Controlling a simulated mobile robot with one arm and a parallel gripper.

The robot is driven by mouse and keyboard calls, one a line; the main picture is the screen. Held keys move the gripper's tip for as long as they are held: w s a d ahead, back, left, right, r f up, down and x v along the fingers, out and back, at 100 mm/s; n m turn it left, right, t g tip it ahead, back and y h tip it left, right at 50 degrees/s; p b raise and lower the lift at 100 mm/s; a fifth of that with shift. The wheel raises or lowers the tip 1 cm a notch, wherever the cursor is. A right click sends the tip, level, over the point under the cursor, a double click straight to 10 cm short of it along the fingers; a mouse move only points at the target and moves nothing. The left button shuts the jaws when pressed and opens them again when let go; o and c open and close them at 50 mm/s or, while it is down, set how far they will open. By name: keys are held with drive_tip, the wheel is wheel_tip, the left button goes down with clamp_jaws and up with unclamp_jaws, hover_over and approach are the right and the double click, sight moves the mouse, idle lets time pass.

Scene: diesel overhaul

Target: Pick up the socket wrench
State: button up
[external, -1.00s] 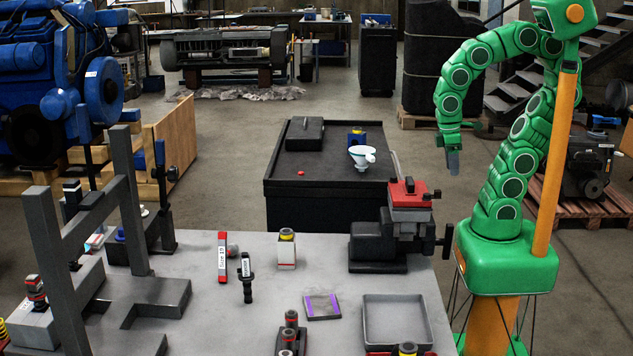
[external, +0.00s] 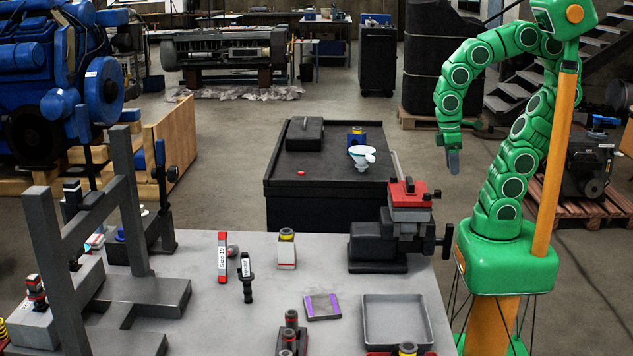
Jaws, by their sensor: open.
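My gripper (external: 453,161) hangs at the end of the green arm, pointing down, to the right of the black cart and well above the floor. It is open and empty, apart from every tool. On the grey workbench (external: 330,270) lie a red bar labelled "Size 19" (external: 222,265) and, just right of it, a black tool with a white label (external: 246,285). Both are far to the left of my gripper. I cannot tell which of them, if either, is the socket wrench.
A red and black vise (external: 408,215) stands at the bench's back right corner, between my gripper and the tools. A grey tray (external: 397,322) and a pad with purple stripes (external: 322,307) lie in front. A grey frame (external: 125,205) rises at left. A black cart (external: 325,195) stands behind.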

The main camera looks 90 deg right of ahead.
wheel_tip(320, 180, up, 5)
drive_tip(key=w+a+r+m+y, duration=0.1)
drive_tip(key=w+a+m+y, duration=0.1)
drive_tip(key=w+a, duration=0.5)
drive_tip(key=w+a+r+m+y, duration=0.15)
drive_tip(key=w+a, duration=0.25)
drive_tip(key=w, duration=0.6)
drive_tip(key=m+t+y, duration=0.6)
drive_tip(key=m+y, duration=0.4)
drive_tip(key=m, duration=0.3)
hover_over(229, 250)
drive_tip(key=s+d, duration=0.1)
drive_tip(key=d, duration=0.4)
wheel_tip(229, 250, down, 3)
drive_tip(key=f, duration=2)
drive_tip(key=shift+s+a, duration=0.15)
drive_tip(key=shift+s, duration=0.1)
drive_tip(key=shift+x, duration=2.55)
drive_tip(key=shift+f, duration=0.1)
clamp_jaws()
